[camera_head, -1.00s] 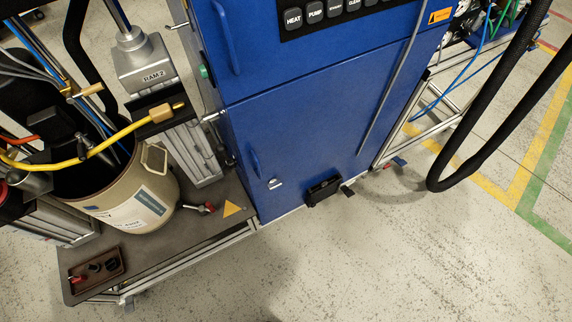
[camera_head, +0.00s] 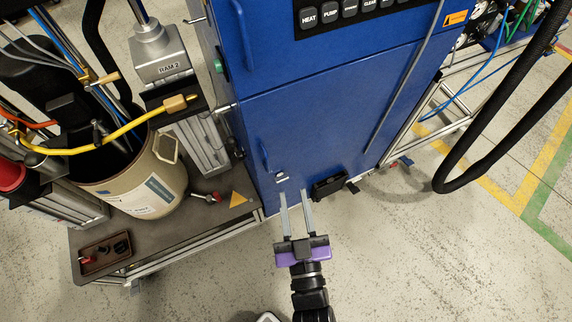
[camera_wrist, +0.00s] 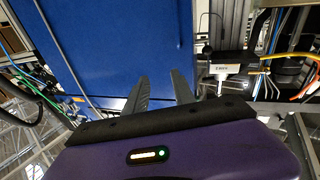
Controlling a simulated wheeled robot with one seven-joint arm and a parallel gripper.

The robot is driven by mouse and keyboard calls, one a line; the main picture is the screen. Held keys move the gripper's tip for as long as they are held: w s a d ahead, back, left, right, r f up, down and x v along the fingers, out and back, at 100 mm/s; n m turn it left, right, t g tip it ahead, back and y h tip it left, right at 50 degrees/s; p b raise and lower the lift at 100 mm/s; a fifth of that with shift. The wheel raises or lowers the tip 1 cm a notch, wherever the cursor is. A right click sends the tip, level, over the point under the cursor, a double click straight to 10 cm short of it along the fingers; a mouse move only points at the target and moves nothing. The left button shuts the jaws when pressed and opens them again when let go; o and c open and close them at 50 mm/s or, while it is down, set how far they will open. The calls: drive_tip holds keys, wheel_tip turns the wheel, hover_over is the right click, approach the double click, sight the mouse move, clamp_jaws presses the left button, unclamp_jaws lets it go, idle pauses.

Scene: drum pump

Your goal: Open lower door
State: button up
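The lower door (camera_head: 325,120) is the blue lower front panel of the tall cabinet. It looks shut, with a thin seam above it. The wrist view also shows the fingers (camera_wrist: 160,76) apart against blue panel; neither handle nor latch is clear there.
A black box (camera_head: 328,186) sits at the cabinet's lower front edge. On the left, a platform (camera_head: 175,235) carries a beige drum (camera_head: 140,190) and a small brown tray (camera_head: 105,252). Black hoses (camera_head: 500,110) loop down on the right. The floor in front is clear.

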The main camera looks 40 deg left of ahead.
drive_tip(key=g, duration=0.2)
approach(268, 165)
wheel_tip(268, 165, up, 3)
drive_tip(key=a, duration=0.1)
drive_tip(key=w+a+f, duration=0.1)
drive_tip(key=a, duration=0.1)
drive_tip(key=w+a+f, duration=0.1)
drive_tip(key=w+a, duration=0.1)
drive_tip(key=w+a+f, duration=0.1)
drive_tip(key=w+a, duration=0.1)
drive_tip(key=shift+a+f, duration=0.15)
drive_tip(key=shift+c, duration=0.4)
clamp_jaws()
idle(0.6)
